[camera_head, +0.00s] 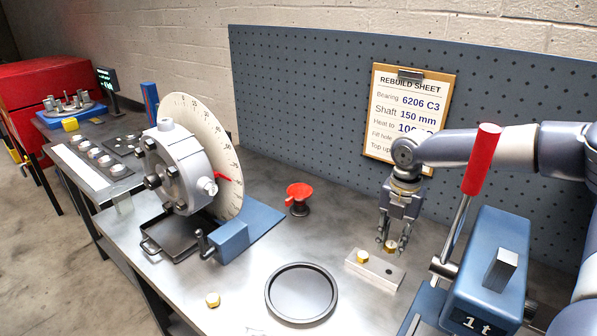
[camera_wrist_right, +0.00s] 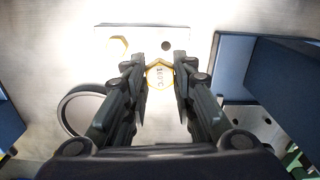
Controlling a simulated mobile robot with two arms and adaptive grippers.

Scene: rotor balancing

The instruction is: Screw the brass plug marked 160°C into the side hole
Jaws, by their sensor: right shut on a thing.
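My right gripper (camera_head: 392,246) is shut on a brass hex plug (camera_head: 390,245), just above the grey holder block (camera_head: 375,277). In the right wrist view the plug (camera_wrist_right: 160,77) sits between the fingertips (camera_wrist_right: 160,88), its face marked 160°C toward the camera. A second brass plug (camera_head: 363,256) sits in the block, beside an empty dark hole (camera_wrist_right: 166,45). The grey round housing (camera_head: 180,163) stands at left with a light boss (camera_head: 207,187) on its side; I cannot make out a hole in it. My left gripper is not in view.
A round black tray (camera_head: 301,317), a loose brass plug (camera_head: 212,300) and a red funnel (camera_head: 299,194) are on the bench. A blue press with a red-handled lever (camera_head: 481,160) stands close right of my gripper. A dial disc (camera_head: 229,145) stands behind the housing.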

